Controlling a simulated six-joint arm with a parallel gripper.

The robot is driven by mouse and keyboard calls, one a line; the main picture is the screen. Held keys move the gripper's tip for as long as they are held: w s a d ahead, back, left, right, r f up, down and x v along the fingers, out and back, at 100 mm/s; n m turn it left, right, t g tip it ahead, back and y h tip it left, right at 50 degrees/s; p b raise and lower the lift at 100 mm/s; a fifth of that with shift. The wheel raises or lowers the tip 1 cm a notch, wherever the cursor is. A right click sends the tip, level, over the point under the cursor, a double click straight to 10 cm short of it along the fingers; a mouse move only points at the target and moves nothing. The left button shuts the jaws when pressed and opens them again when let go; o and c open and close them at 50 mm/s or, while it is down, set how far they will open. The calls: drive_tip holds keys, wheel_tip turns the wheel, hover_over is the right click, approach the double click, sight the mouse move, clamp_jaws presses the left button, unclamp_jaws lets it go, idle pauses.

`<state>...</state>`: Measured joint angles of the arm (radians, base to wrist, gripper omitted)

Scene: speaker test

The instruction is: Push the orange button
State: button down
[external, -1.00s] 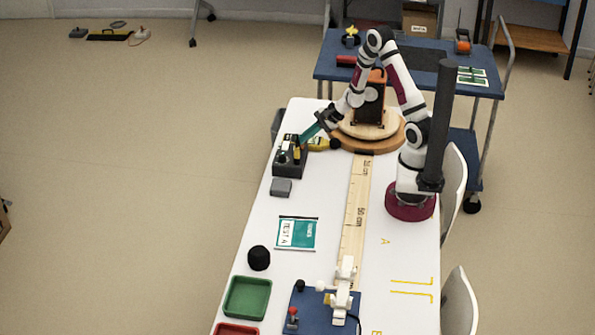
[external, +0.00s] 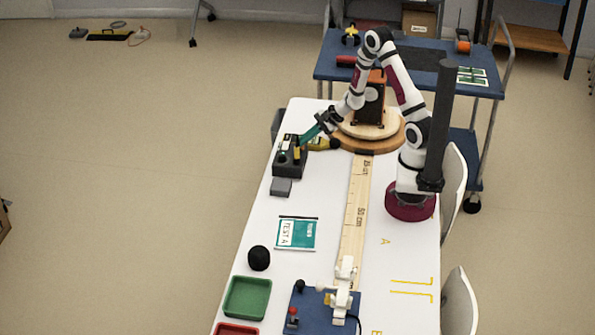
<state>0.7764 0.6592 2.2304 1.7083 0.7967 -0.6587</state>
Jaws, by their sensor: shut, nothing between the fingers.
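A dark control box (external: 289,165) stands near the left edge of the white table, with small knobs and a yellow-orange part (external: 296,154) on top. An orange button cannot be made out for certain at this size. My gripper (external: 303,141), with teal fingers, is shut and empty. It points down and left at the far side of the box top. I cannot tell whether the fingertips touch the box, and they may hide part of its top.
A speaker (external: 368,103) stands on a round wooden turntable (external: 365,142) right of my gripper. A yellow object (external: 319,144) lies beside the box. A grey block (external: 281,187), a teal booklet (external: 297,234) and a black ball (external: 259,258) are nearer the camera.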

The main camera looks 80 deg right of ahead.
sight(304, 148)
drive_tip(key=shift+r, duration=0.9)
drive_tip(key=shift+r, duration=0.1)
wheel_tip(304, 148, up, 6)
drive_tip(key=shift+f, duration=0.1)
idle(3.0)
